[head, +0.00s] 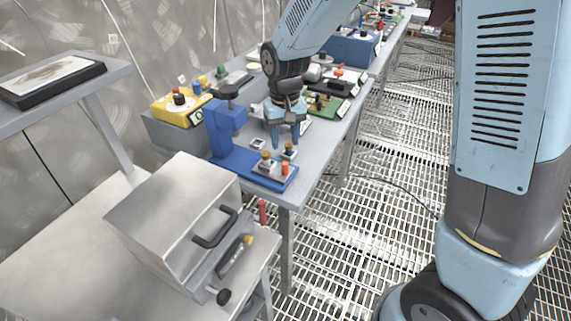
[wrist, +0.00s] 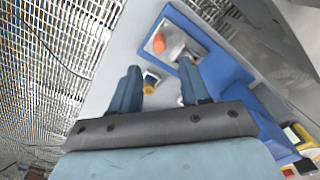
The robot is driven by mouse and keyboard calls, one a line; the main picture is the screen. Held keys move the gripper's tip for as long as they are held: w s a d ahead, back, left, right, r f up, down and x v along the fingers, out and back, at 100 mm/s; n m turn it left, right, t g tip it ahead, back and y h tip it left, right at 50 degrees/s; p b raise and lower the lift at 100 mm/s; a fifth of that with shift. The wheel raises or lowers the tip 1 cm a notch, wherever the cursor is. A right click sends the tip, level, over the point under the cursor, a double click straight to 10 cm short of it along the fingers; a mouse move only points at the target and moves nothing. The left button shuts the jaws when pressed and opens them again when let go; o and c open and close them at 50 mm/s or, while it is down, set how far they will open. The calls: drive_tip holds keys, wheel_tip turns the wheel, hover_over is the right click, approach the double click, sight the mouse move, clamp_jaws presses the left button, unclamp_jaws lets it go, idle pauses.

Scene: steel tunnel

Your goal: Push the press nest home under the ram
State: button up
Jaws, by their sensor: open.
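The blue press (head: 224,130) stands on the near workbench, with its dark ram (head: 229,92) at the top of its column. The nest looks like the pale block with a brass top (head: 266,164) on the blue base, out toward the base's front end and clear of the ram. In the wrist view the nest (wrist: 176,50) lies beyond the fingertips, close to an orange button (wrist: 158,43). My gripper (head: 285,143) is open and points down behind the nest, fingers apart and apparently empty. The wrist view shows its two blue fingers (wrist: 160,70). Exact contact is not clear.
A small brass-topped piece (head: 290,149) stands beside the press base, near my fingers. A yellow button box (head: 182,106) is behind the press. A grey metal box with a handle (head: 175,215) stands in front. Several fixtures crowd the bench farther back.

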sight(285, 163)
wheel_tip(285, 163, down, 10)
drive_tip(key=shift+r, duration=0.15)
idle(0.4)
clamp_jaws()
idle(0.5)
